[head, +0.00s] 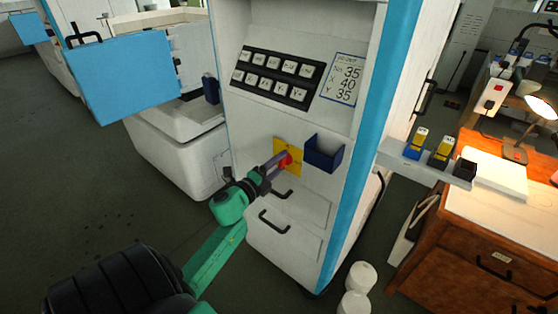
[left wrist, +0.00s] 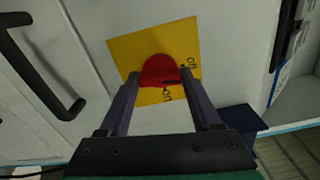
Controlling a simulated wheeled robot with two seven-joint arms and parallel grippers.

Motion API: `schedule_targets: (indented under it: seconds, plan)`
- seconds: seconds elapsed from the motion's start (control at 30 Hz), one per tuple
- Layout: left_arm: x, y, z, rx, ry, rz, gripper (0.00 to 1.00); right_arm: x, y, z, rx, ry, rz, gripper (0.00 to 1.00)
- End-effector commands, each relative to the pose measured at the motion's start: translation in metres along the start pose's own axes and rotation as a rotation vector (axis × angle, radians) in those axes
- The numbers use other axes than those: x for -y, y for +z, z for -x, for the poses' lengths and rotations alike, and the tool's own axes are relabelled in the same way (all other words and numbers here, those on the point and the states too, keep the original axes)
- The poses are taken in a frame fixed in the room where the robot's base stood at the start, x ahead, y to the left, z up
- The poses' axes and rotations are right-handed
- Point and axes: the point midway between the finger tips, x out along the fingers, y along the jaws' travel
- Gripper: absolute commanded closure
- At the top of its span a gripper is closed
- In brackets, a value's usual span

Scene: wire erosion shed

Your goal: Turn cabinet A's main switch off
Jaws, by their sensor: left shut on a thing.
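The main switch is a red knob (head: 286,160) on a yellow plate (head: 292,147) on the white cabinet's front. In the left wrist view the knob (left wrist: 158,69) shows between the fingers, and the yellow plate (left wrist: 125,48) carries the words "off" at its right edge and "on" below the knob. A dark mark on the knob's lower edge is partly hard to make out, so I cannot tell its exact setting. My left gripper (head: 279,165) reaches in from the lower left and is shut on the knob; its fingers (left wrist: 160,80) lie either side. My right gripper is not in view.
A dark blue open holder (head: 323,154) is fixed just right of the plate. Black drawer handles (head: 274,222) stick out below. A keypad (head: 277,77) and a number card (head: 343,80) sit above. A wooden desk (head: 490,235) stands at right; white rolls (head: 356,288) lie on the floor.

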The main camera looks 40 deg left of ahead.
Motion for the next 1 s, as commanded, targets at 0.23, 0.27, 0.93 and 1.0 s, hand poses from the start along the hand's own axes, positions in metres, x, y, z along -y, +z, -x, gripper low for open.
schedule_targets:
  seconds: [0.23, 0.27, 0.93, 1.0]
  plan:
    - [0.0003, -0.0003, 0.0001, 0.000, 0.002, 0.119, 0.91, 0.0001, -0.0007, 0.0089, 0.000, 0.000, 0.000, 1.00]
    - [0.0001, -0.0003, 0.0001, 0.000, 0.002, 0.128, 0.91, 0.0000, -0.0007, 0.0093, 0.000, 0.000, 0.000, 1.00]
    - [-0.0012, -0.0003, 0.0002, 0.000, 0.002, 0.170, 0.08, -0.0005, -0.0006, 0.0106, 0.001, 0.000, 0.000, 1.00]
    - [-0.0010, -0.0003, 0.0001, 0.000, 0.001, 0.169, 0.05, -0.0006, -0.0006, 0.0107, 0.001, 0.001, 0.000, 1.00]
